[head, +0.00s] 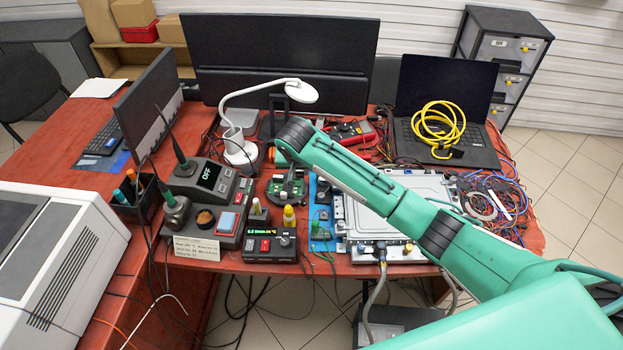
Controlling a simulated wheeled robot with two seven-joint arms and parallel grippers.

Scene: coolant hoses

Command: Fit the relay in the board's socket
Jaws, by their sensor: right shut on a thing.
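My right arm reaches in from the right, and its wrist hangs over the green board (276,190) in the middle of the table. My right gripper (290,176) points down just above the board, small and dark in this view. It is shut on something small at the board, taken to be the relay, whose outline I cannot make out. The socket is hidden or too small to tell, and I cannot tell whether the relay touches it. My left gripper is not in view.
A soldering station (208,195) and a black power supply (271,245) stand left and in front of the board. A white desk lamp (240,148) stands behind it. A metal enclosure (365,210) lies under my right arm. A laptop (447,90) with a yellow cable (437,124) is at back right.

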